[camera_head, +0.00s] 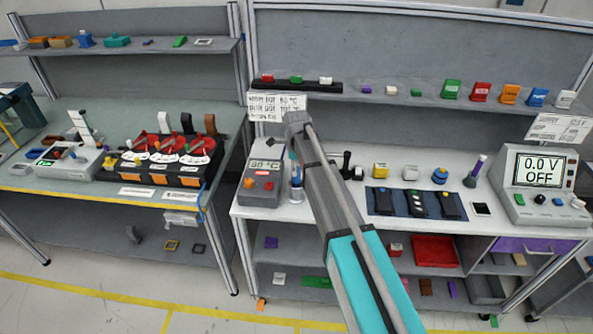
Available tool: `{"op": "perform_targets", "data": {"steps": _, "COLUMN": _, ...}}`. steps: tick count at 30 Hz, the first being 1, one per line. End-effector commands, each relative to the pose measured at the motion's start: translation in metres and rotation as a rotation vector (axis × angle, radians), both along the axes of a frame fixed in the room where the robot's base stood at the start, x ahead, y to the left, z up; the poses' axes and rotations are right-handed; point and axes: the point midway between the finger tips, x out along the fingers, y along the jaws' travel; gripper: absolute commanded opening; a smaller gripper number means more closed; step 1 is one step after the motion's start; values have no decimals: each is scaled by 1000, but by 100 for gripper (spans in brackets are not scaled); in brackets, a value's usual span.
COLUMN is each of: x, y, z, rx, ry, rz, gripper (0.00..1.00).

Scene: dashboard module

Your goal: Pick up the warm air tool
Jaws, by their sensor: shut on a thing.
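The warm air station (263,181) is a grey box with an "80 °C" display and red buttons. It stands at the left end of the right-hand white bench. A slim pale and blue piece (297,183), which looks like the warm air tool, is upright just right of the box. My arm reaches up from the bottom, and its end is above this piece. My gripper (294,155) is small and mostly hidden by my arm, with its fingers around the top of the tool. I cannot tell whether the tool is clear of the bench.
Right of my arm are a black joystick-like piece (346,165), a yellow block (379,171) and a dark blue mat (416,203) with several devices. A power supply (541,187) reading "0.0 V OFF" stands at the right end. A sign (277,106) hangs behind the station.

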Motion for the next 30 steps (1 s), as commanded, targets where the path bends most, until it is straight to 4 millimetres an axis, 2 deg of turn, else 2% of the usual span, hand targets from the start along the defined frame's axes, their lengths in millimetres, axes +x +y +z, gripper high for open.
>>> {"op": "perform_targets", "data": {"steps": 11, "x": 0, "y": 0, "z": 21, "rx": 0, "ry": 0, "rz": 0, "gripper": 6}}
{"op": "perform_targets", "data": {"steps": 30, "x": 0, "y": -1, "z": 84, "rx": 0, "ry": 0, "rz": -1, "gripper": 5}}
